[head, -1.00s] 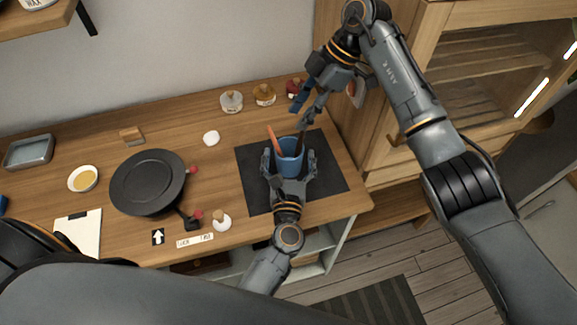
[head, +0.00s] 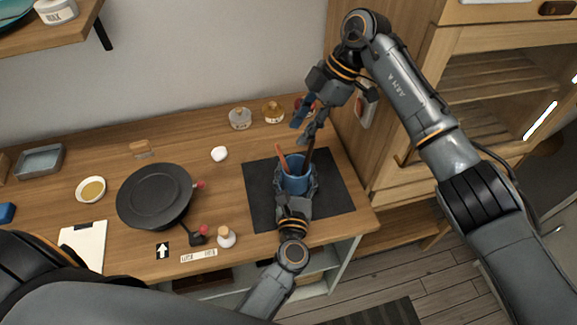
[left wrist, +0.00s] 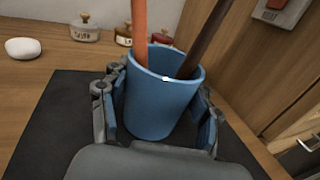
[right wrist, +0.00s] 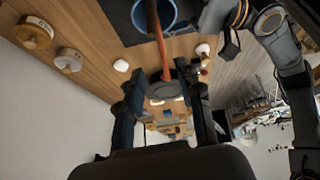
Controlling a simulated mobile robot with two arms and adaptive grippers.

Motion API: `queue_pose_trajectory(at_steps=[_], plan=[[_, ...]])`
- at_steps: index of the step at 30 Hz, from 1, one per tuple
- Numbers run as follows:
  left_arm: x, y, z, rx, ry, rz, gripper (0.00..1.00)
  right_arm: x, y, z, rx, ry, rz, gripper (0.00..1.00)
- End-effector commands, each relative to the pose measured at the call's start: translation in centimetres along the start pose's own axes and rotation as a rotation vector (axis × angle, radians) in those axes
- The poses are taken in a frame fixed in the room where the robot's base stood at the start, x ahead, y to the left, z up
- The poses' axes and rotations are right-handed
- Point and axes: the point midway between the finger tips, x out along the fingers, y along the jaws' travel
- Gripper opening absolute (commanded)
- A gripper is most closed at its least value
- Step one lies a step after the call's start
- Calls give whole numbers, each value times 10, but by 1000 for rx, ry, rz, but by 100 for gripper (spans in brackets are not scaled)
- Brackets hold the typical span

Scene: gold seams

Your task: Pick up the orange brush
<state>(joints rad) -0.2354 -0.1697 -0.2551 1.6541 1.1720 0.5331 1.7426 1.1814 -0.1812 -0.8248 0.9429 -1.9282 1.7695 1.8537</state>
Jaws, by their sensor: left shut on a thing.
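The orange brush (head: 282,159) leans in a blue cup (head: 296,184) on the dark mat; only its handle shows. A dark brown stick (head: 309,158) stands in the same cup. My left gripper (left wrist: 160,112) is shut on the cup, one finger on each side. In the left wrist view, the orange handle (left wrist: 139,25) rises from the rim at the left. My right gripper (head: 307,122) is open and empty, above and behind the cup. In the right wrist view, the orange handle (right wrist: 160,45) appears between the open fingers, and nothing is gripped.
The dark mat (head: 335,200) lies near the counter's right end. Labelled jars (head: 240,118) stand at the back. A wooden cabinet (head: 400,120) rises on the right.

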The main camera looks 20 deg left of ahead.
Motion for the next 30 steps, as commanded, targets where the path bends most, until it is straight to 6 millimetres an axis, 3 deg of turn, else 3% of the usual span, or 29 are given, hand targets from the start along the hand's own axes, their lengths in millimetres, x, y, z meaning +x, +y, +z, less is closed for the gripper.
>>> queue_pose_trajectory(at_steps=[7, 20, 23, 30], plan=[[0, 0, 0, 1, 1, 0, 24, -6, 2, -19, -79, -55, -26, 36], [0, 0, -1, 1, 1, 0, 24, -14, 2, -4, -25, -87, -38, 36], [0, 0, -1, 1, 1, 0, 24, -6, 1, -2, -20, -87, -39, 36], [0, 0, 0, 1, 1, 0, 24, 36, -1, 0, -20, -86, -40, 36]])
